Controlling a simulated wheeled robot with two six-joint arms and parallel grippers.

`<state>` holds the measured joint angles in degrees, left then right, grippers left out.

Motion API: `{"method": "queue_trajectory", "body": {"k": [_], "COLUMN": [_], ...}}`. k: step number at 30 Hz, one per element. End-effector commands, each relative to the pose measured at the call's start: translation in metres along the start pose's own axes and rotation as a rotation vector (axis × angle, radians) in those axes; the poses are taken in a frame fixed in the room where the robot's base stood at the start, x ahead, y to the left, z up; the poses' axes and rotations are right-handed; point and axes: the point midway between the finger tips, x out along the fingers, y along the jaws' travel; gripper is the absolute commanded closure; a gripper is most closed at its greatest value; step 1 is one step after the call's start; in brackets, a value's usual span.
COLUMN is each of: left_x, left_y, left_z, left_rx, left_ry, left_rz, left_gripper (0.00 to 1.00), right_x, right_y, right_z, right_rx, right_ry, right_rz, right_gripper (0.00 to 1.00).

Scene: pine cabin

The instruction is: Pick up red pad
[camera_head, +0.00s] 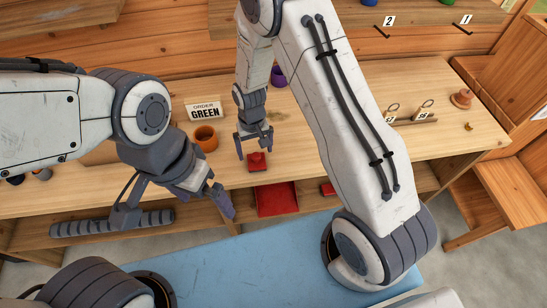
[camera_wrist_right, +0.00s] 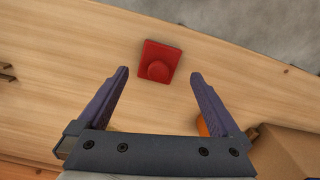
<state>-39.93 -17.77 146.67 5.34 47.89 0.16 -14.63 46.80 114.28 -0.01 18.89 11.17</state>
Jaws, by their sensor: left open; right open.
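The red pad (camera_head: 257,162) is a small square with a raised round knob, lying on the wooden counter near its front edge. It also shows in the right wrist view (camera_wrist_right: 159,62), just beyond the fingertips and roughly between their lines. My right gripper (camera_head: 255,146) is open and empty, above and behind the pad in the head view; its two fingers also show in the right wrist view (camera_wrist_right: 160,75). I see no contact with the pad. My left gripper (camera_head: 222,199) is at the counter's front edge, left of the pad, with nothing seen in it.
An orange cup (camera_head: 206,138) and an "ORDER GREEN" sign (camera_head: 204,110) stand left of the pad. A purple cup (camera_head: 277,76) is behind. A red tray (camera_head: 277,199) sits below the counter. Small hooked stands (camera_head: 392,118) are at the right.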

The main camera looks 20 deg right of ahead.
Motion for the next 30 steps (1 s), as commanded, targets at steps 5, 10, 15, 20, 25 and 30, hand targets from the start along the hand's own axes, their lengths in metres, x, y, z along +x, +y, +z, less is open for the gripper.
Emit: {"method": "queue_trajectory", "body": {"k": [5,10,15,20,25,30], "left_x": [-0.015,-0.022,-0.024,-0.023,-0.023,-0.023], "left_y": [0.001,0.002,0.002,0.002,0.002,0.002], "left_z": [-0.001,-0.001,-0.001,-0.001,-0.001,-0.001], "left_rx": [0.0,0.002,0.003,0.003,0.003,0.003], "left_ry": [-0.001,-0.001,-0.001,-0.001,-0.001,-0.001], "left_rz": [0.0,0.0,0.0,0.0,0.0,0.0], "left_gripper": [0.0,0.0,0.0,0.0,0.0,0.0], "right_x": [0.017,0.04,0.049,0.05,0.05,0.05], "right_y": [0.004,0.007,0.005,0.004,0.006,0.006], "right_z": [0.002,0.002,0.001,0.001,0.001,0.002], "right_rx": [0.002,0.005,0.001,0.0,0.003,0.003], "right_ry": [-0.005,-0.003,0.0,0.001,0.0,0.0], "right_rz": [0.001,0.001,0.0,0.0,0.0,0.0], "right_gripper": [0.0,0.0,0.0,0.0,0.5,0.76]}}
